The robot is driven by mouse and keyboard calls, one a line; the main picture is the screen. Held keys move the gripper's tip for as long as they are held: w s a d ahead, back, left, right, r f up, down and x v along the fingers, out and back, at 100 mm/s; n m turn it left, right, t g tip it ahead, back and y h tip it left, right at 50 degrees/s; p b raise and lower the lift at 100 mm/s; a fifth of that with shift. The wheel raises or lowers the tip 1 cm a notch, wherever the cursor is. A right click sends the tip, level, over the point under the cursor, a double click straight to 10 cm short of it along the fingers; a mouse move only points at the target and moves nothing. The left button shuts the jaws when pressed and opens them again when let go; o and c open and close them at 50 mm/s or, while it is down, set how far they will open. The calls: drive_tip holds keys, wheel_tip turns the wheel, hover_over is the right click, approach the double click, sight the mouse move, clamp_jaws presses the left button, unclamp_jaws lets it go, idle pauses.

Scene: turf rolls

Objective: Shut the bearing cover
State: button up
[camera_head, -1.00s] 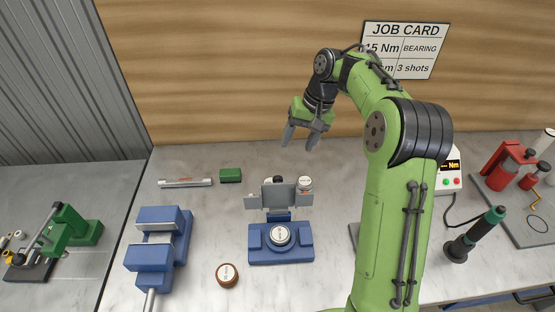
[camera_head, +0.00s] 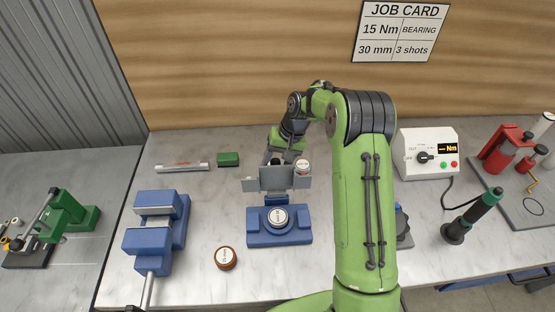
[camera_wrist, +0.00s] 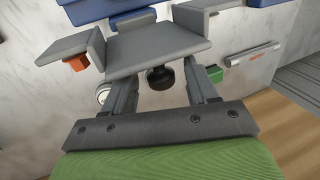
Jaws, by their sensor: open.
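The bearing cover (camera_head: 276,178) is a grey plate with side flaps, standing raised at the back of a blue fixture (camera_head: 258,238). A round, pale-topped part (camera_head: 277,217) sits in the fixture's base, uncovered. My gripper (camera_head: 280,158) is behind the cover, its fingertips partly hidden by it. In the wrist view my gripper (camera_wrist: 155,78) has its fingers apart, pointing at the rear of the cover (camera_wrist: 158,47). A black knob (camera_wrist: 160,78) shows between the fingers near the plate; whether they touch the cover I cannot tell.
A white-topped cylinder (camera_head: 302,166) stands just behind the cover's right side. A blue vise (camera_head: 155,235) is left, and a brown-rimmed disc (camera_head: 226,258) lies in front. A torque meter (camera_head: 428,152) and upright driver (camera_head: 472,216) stand right.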

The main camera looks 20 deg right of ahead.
clamp_jaws()
idle(0.3)
